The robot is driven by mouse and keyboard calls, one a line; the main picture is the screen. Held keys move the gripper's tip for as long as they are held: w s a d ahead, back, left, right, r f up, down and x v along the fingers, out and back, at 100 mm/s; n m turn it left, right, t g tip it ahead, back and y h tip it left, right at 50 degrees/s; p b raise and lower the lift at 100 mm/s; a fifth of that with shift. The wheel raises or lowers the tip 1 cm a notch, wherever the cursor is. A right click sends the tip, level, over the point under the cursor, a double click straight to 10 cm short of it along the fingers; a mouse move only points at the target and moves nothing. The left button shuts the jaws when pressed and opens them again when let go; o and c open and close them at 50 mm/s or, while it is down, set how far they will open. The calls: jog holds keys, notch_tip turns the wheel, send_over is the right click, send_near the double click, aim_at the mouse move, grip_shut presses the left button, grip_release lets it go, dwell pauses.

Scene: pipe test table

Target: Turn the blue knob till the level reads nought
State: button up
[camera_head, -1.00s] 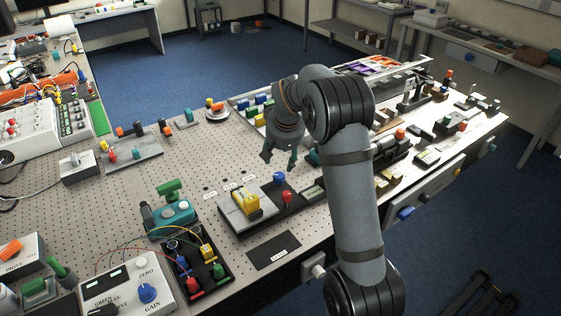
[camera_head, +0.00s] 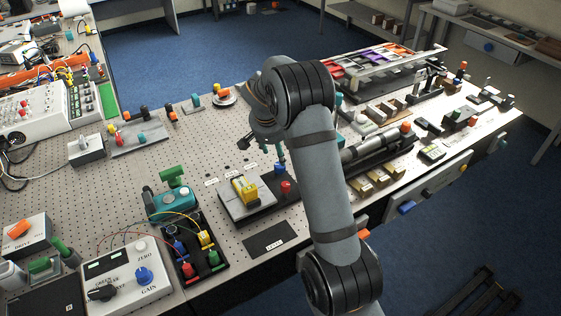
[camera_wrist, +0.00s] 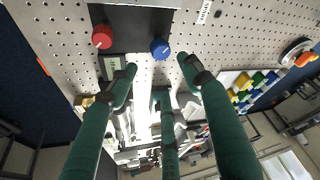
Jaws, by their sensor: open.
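The blue knob (camera_head: 279,168) stands on a dark base beside a red knob (camera_head: 286,187). Left of them, a yellow level (camera_head: 245,190) sits on a grey plate. In the wrist view the blue knob (camera_wrist: 160,49) is near the top middle, just beyond the fingertips, with the red knob (camera_wrist: 102,36) to its left. A small display (camera_wrist: 112,67) lies below the red knob; its reading is too small to tell. My gripper (camera_wrist: 158,75) is open, its three teal fingers spread and empty. In the head view my gripper (camera_head: 262,147) is above and behind the blue knob, apart from it.
A box with another blue knob marked GAIN (camera_head: 144,275) is at the front left. A teal device (camera_head: 170,202) and a dark tray of coloured plugs (camera_head: 195,250) stand left of the level. Black cylindrical equipment (camera_head: 378,150) is to the right. Perforated table behind the level is clear.

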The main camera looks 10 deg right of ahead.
aim_at(279, 164)
jog(key=shift+m, duration=0.7)
jog(key=p+x, duration=0.1)
jog(key=x, duration=0.2)
jog(key=p+x, duration=0.1)
jog(key=x, duration=0.2)
jog(key=p+x, duration=0.1)
jog(key=x, duration=0.2)
jog(key=shift+w+a+f, duration=0.15)
jog(key=shift+a+f, duration=0.05)
jog(key=shift+f, duration=0.2)
jog(key=shift+w+f, duration=0.1)
jog(key=shift+f, duration=0.15)
jog(key=c, duration=0.3)
jog(key=shift+w+r, duration=0.1)
jog(key=shift+r, duration=0.05)
jog(key=c, duration=0.8)
